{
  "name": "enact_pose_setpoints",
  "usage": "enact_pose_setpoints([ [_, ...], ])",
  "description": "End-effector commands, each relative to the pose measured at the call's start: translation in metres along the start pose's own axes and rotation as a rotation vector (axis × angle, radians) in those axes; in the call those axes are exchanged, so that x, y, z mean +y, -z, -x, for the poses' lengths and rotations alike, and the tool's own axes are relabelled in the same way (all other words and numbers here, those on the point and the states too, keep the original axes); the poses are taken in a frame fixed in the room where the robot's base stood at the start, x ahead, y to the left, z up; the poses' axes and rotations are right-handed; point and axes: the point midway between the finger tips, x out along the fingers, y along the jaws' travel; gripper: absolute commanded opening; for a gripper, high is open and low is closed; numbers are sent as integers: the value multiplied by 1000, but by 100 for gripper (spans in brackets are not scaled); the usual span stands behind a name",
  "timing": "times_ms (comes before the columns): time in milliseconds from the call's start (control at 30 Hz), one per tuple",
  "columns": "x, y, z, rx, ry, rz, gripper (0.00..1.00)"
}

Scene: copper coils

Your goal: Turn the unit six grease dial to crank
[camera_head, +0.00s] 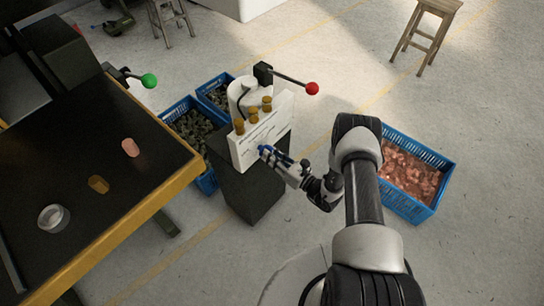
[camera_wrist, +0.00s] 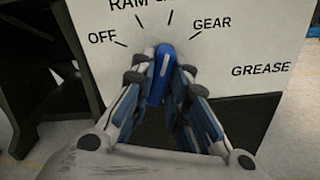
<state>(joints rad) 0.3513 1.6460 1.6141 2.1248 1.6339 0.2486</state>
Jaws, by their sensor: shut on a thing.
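The grease dial is a blue knob (camera_wrist: 158,75) on a white panel (camera_wrist: 255,45). In the wrist view my gripper (camera_wrist: 160,82) is shut on it, one finger on each side. The knob's upper end points up and slightly right, roughly toward the tick right of RAM; I cannot tell its exact setting. OFF, GEAR and GREASE are readable; the label between RAM and GEAR is cut off at the top edge. In the head view my gripper (camera_head: 271,154) meets the blue knob (camera_head: 264,149) low on the white panel (camera_head: 270,127).
The panel stands on a dark pedestal (camera_head: 248,190) with brass-coloured knobs (camera_head: 253,113) on top and a red-balled lever (camera_head: 312,88) behind. A dark table (camera_head: 120,205) is at left. Blue crates flank the pedestal; the right crate (camera_head: 440,165) holds copper-coloured pieces. Open floor lies in front.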

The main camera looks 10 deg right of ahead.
Motion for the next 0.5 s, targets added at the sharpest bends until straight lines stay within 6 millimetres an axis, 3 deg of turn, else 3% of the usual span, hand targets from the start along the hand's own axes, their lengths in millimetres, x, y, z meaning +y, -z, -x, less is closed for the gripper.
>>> enact_pose_setpoints([
  [300,0,1,0,3,0,-1,0],
  [333,0,1,0,3,0,-1,17],
  [500,0,1,0,2,0,0,28],
])
